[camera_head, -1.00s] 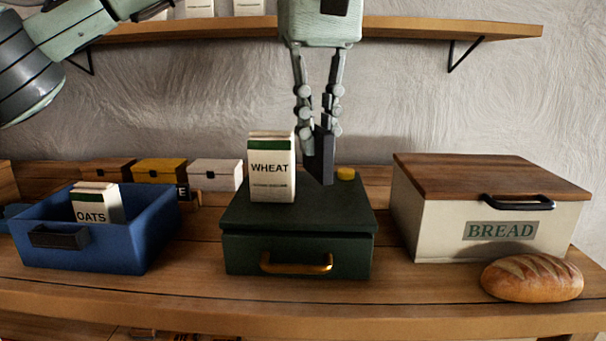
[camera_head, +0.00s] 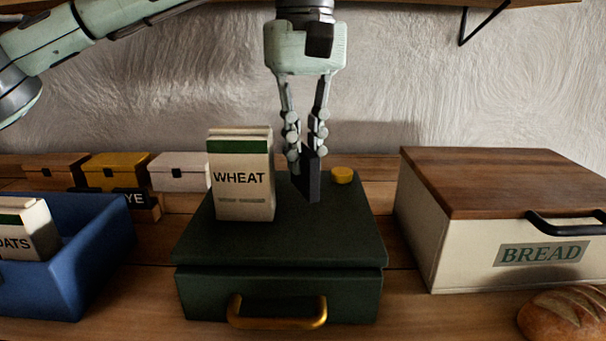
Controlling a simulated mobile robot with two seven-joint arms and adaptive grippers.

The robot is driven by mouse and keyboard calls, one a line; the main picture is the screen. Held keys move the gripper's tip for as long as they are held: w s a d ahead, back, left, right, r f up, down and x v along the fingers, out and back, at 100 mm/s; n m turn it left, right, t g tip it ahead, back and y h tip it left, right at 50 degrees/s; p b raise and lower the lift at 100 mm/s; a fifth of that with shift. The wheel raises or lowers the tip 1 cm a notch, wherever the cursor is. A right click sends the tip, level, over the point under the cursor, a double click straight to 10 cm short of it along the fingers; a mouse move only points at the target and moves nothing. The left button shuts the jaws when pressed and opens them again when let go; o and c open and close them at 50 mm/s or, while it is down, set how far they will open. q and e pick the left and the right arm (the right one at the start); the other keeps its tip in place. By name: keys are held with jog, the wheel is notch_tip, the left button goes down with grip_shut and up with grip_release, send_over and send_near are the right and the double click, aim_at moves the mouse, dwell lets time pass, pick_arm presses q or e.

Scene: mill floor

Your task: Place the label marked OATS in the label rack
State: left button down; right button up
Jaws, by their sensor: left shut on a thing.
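My left gripper (camera_head: 306,148) comes down from the top, shut on a thin dark label (camera_head: 308,182). The label is upright and nearly edge-on, so I cannot read its face. It is over the dark green box, between the WHEAT packet and a yellow knob-like piece; I cannot tell whether it touches the lid. A wooden rack (camera_head: 150,214), partly hidden behind the blue bin, stands at the back left. It holds a dark label (camera_head: 132,199) of which the letters "YE" show. My right gripper is not in view.
The blue bin (camera_head: 95,262) at left holds an OATS packet (camera_head: 28,229). The BREAD box (camera_head: 490,185) and a loaf (camera_head: 568,315) are right. Small boxes (camera_head: 180,172) line the back.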

aim_at(304, 175)
pick_arm(q)
jog(key=shift+f, duration=1.7)
jog(key=shift+f, duration=0.15)
jog(key=c, duration=1.6)
grip_release()
jog(key=shift+o, duration=0.2)
